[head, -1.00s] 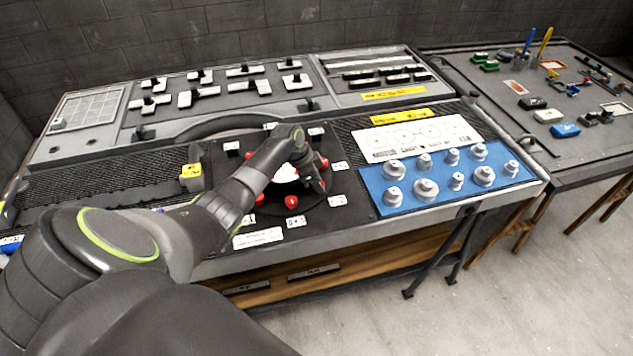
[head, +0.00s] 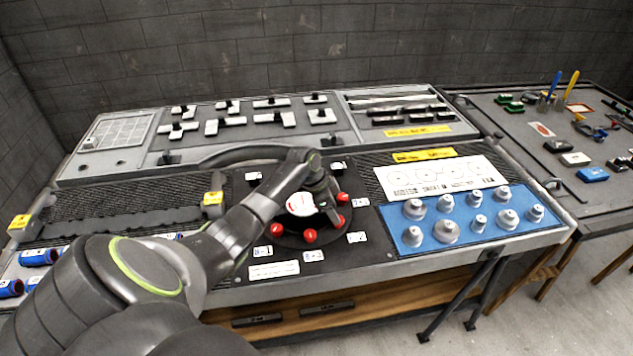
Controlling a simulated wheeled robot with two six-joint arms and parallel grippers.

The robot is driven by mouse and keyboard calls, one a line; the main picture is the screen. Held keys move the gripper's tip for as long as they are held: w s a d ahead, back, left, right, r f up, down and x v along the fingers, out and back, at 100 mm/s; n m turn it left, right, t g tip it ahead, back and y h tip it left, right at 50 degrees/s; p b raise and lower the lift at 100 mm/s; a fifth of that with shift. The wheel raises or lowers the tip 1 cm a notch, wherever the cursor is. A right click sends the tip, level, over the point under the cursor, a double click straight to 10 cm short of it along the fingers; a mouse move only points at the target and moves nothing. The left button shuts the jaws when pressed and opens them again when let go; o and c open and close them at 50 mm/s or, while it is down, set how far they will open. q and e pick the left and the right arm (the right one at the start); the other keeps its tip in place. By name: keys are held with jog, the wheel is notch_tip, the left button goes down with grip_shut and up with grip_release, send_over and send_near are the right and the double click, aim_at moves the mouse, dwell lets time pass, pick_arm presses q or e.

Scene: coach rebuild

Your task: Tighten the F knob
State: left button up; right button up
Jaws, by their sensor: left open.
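A round dark hub (head: 290,240) with a white centre disc (head: 300,204) sits in the middle of the bench. Several red knobs stand around its rim, among them a front one (head: 309,236), a front-left one (head: 276,229) and a right one (head: 342,198). Small white labels (head: 313,255) lie around the hub; their letters are too small to read, so I cannot tell which knob is F. My left gripper (head: 334,214) points down over the hub's right side, close to the right-hand red knobs, open. Whether it touches one is unclear. My left arm hides part of the hub's left side. My right gripper is not visible.
A blue mat (head: 470,246) with several grey metal parts lies right of the hub, below a white printed sheet (head: 441,177). A yellow-and-grey block (head: 213,203) and blue cylinders (head: 36,257) are on the left. A second table (head: 560,130) with tools stands at right.

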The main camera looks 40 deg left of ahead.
pick_arm(q)
jog(key=b+v, duration=0.2)
jog(key=v, duration=1.1)
jog(key=shift+r, duration=0.3)
